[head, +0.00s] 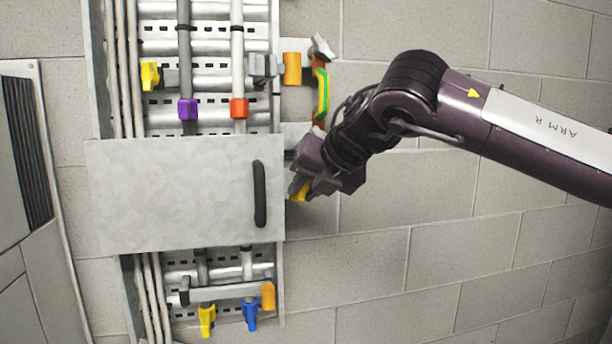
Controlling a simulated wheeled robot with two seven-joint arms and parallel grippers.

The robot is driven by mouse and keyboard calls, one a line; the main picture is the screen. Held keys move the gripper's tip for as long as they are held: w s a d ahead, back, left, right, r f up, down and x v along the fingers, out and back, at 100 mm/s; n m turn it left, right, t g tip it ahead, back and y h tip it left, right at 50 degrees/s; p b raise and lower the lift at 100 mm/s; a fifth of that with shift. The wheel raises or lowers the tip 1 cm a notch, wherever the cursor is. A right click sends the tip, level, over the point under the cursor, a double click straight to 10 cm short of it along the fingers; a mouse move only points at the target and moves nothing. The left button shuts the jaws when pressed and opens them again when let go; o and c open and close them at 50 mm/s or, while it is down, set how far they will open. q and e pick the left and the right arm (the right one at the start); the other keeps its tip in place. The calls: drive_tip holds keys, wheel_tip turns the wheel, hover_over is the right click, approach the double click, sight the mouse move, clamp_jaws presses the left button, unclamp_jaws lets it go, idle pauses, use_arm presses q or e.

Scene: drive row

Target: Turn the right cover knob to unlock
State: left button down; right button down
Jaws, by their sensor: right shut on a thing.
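The grey cover (165,195) lies flat across the middle of the rack, with a black vertical handle (259,194) near its right edge. The right cover knob (299,192), a small yellow piece, shows just beside that edge, mostly hidden by my right gripper. My right gripper (297,186) reaches in from the right and is shut on the knob. How far the knob is turned cannot be told. My left gripper is not in view.
Above the cover are a yellow clip (150,76), a purple clip (188,109) and a red clip (239,108). A yellow clip (207,319) and a blue clip (250,315) hang below. An orange block (292,68) juts out at upper right. Bare block wall (420,260) lies right.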

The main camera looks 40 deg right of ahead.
drive_tip(key=n+g+h, duration=0.2)
drive_tip(key=h, duration=0.1)
drive_tip(key=shift+f, duration=0.2)
drive_tip(key=shift+h, duration=0.3)
idle(0.4)
drive_tip(key=c, duration=1.5)
unclamp_jaws()
drive_tip(key=shift+o, duration=0.2)
drive_tip(key=shift+r, duration=0.1)
drive_tip(key=shift+s+a+r, duration=0.15)
drive_tip(key=shift+s+r, duration=0.05)
drive_tip(key=shift+r, duration=0.05)
drive_tip(key=b+v, duration=0.1)
drive_tip(key=v, duration=0.6)
